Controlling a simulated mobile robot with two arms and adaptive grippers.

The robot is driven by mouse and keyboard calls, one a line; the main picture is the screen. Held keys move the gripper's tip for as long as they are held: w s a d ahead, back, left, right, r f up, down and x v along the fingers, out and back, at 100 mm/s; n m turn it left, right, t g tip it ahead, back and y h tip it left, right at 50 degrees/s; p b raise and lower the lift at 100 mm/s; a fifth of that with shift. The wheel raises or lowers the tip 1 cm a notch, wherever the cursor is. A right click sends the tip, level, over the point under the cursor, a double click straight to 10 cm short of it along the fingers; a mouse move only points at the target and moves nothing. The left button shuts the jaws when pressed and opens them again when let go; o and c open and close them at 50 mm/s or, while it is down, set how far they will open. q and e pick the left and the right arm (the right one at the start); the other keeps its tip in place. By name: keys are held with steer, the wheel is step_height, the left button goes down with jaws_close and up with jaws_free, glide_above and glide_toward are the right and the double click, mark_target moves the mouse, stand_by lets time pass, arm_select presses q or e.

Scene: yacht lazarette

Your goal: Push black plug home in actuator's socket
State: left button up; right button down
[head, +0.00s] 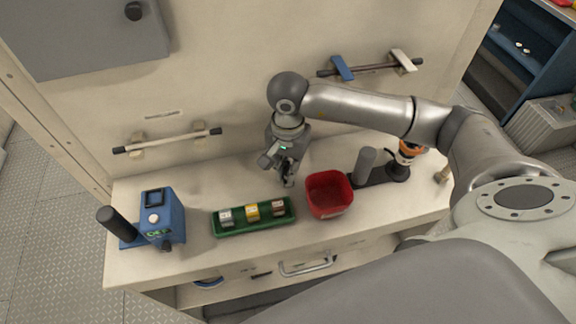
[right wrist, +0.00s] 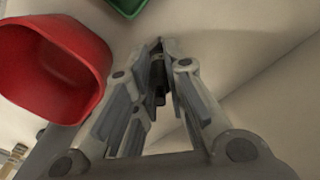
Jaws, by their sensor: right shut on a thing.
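My right gripper (head: 288,180) is above the bench, left of the red bin. In the right wrist view its fingers (right wrist: 160,70) are closed on a small dark piece, which looks like the black plug (right wrist: 158,82). The fingers hide most of it. A blue box (head: 174,215) with a small screen, a white button and a black cylinder beside it stands at the bench's left end. A grey cylinder (head: 364,167) on a dark base stands at the right. I cannot tell which is the actuator, and no socket shows clearly. My left gripper is not in view.
A green tray (head: 235,233) with several small blocks lies at the bench's front. The red bin (head: 329,194) stands right of it and shows in the right wrist view (right wrist: 85,45). Rails (head: 168,139) are on the back wall.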

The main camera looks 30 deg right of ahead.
steer(key=c, duration=1.5)
jaws_free()
steer(key=shift+f, duration=0.1)
